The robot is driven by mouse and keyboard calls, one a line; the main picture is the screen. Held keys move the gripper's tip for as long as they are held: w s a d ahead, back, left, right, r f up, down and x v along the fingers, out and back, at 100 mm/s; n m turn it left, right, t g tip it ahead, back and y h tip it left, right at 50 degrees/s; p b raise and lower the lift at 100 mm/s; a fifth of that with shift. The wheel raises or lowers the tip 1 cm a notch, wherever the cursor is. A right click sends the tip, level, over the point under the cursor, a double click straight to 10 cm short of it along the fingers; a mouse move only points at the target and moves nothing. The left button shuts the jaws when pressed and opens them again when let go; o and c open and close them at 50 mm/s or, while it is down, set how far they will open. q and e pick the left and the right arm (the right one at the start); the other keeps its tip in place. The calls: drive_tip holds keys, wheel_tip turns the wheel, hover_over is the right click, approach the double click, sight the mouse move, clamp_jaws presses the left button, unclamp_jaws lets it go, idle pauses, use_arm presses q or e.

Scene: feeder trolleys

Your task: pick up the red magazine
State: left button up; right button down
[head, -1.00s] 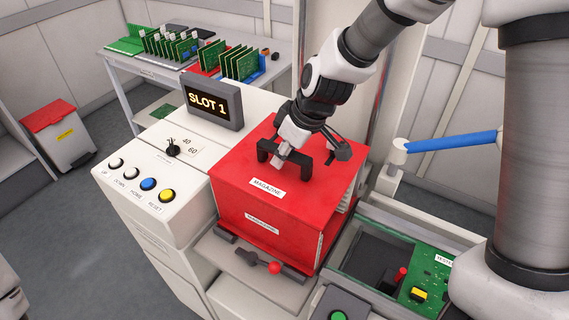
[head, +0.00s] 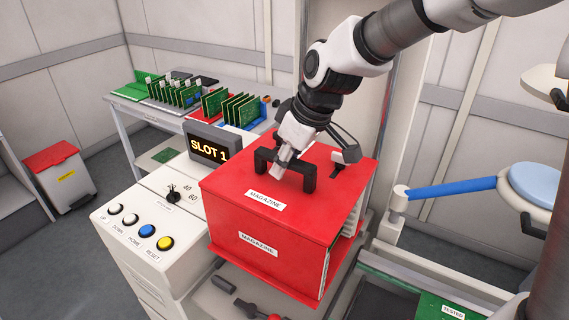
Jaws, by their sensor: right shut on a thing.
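The red magazine (head: 225,205) is a box with white labels reading MAGAZINE on its top and front. A black handle (head: 308,180) stands on its top. My right gripper (head: 284,165) comes down from above and is shut on this handle. The magazine hangs level above the feeder's light platform (head: 245,285), with a gap showing under its front edge. Its open right side shows light slots. My left gripper is not in view.
The feeder's panel has several buttons (head: 147,231), a dial (head: 173,192) and a SLOT 1 display (head: 208,149). A red-knobbed lever (head: 247,307) is below the magazine. A table with green boards (head: 215,104) stands behind. A red-lidded bin (head: 60,178) is at left.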

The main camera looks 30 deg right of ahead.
drive_tip(key=shift+w+r+p, duration=0.1)
drive_tip(key=shift+r+p, duration=3.35)
drive_tip(key=shift+r, duration=0.3)
drive_tip(key=shift+f, duration=0.1)
